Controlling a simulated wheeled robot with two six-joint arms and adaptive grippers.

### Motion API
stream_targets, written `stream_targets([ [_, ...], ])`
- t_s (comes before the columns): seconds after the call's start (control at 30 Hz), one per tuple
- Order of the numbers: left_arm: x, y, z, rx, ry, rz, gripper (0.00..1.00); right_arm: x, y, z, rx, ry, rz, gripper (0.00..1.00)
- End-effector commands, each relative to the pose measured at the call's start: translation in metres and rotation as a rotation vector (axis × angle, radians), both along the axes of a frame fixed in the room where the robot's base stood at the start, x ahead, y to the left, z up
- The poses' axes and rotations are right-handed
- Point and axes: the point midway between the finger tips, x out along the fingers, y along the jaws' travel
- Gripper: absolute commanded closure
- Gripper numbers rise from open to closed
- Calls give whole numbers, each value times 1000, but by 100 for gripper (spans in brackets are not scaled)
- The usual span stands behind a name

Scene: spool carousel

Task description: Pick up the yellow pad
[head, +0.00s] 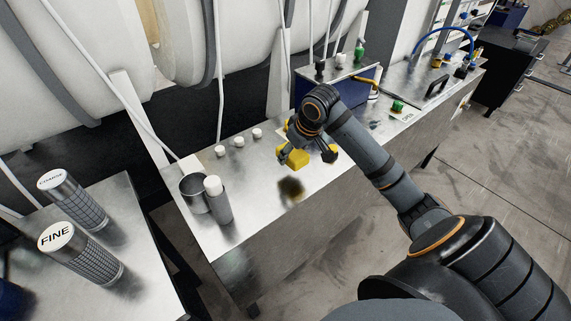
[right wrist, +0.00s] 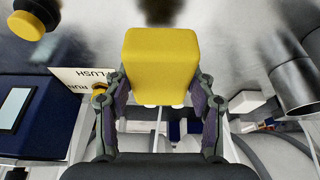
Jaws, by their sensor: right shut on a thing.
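The yellow pad (head: 293,158) is a small block held above the steel bench (head: 245,191). In the right wrist view the yellow pad (right wrist: 162,66) fills the space between the two fingers. My right gripper (head: 308,152) is shut on it, and a dark shadow lies on the bench below, apart from the pad. The same gripper shows in the right wrist view (right wrist: 160,105) with a finger on each side of the pad. My left gripper is not in view.
A metal cup (head: 194,194) and a white-capped cylinder (head: 217,201) stand at the bench's near left. Several white knobs (head: 239,142) line its back. A blue box (head: 338,84) stands farther right. Two mesh cylinders, one labelled FINE (head: 82,256), are on the left table.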

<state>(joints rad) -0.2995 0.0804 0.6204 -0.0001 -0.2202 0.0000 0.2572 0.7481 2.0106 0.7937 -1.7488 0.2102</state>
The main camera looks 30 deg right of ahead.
Motion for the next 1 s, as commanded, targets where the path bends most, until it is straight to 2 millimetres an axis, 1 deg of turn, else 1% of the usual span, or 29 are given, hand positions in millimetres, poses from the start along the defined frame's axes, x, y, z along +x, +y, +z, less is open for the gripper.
stream_targets([
  [0.03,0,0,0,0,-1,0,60,-4,-11,10,-14,0,-3,66],
  [0.17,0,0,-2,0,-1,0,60,-14,-28,33,-14,2,-3,66],
  [0.3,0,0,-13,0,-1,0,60,-23,-43,37,-14,3,0,66],
  [0.37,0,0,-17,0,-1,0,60,-26,-47,41,-14,4,-2,66],
  [0.4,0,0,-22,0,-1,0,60,-27,-49,41,-10,4,-2,66],
  [0.43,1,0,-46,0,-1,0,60,-26,-52,31,-7,-2,-2,66],
  [0.5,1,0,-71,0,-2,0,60,-28,-58,32,-8,-3,-3,66],
  [0.6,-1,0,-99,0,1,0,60,-34,-65,38,-6,-5,-3,66],
  [0.67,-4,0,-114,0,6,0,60,-38,-69,43,-3,-6,-6,66],
  [0.73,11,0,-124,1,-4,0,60,-42,-78,50,-1,-6,-6,66],
  [0.8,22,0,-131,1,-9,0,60,-47,-85,55,-1,-6,-4,66],
  [0.9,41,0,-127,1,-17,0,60,-52,-94,66,1,-3,-3,66],
  [1.0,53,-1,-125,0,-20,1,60,-56,-100,71,1,-2,-2,66],
])
